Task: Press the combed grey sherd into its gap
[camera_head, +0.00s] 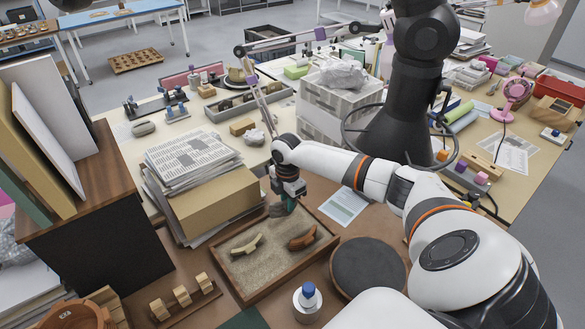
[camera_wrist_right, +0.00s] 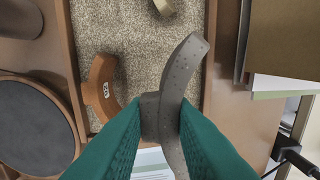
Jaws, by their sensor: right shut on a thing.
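My right gripper (camera_head: 288,205) has teal fingers and is over the back edge of the sand tray (camera_head: 232,282). It is shut on a curved grey sherd (camera_head: 277,210). In the right wrist view the grey sherd (camera_wrist_right: 187,70) sticks out from between the fingers (camera_wrist_right: 160,118), with small dark pits on its face; its lower part is partly hidden by them. A cream sherd (camera_head: 246,245) and an orange-brown sherd (camera_head: 302,239) lie apart on the sand. A terracotta pot (camera_head: 75,316) is cut off at the bottom left; I cannot make out the gap. My left gripper is not in view.
A dark round disc (camera_head: 368,267) is right of the tray. A blue-capped bottle (camera_head: 308,301) stands in front. A rack with wooden blocks (camera_head: 182,297) is at the front left. A cardboard box (camera_head: 215,202) with papers stands close behind the tray.

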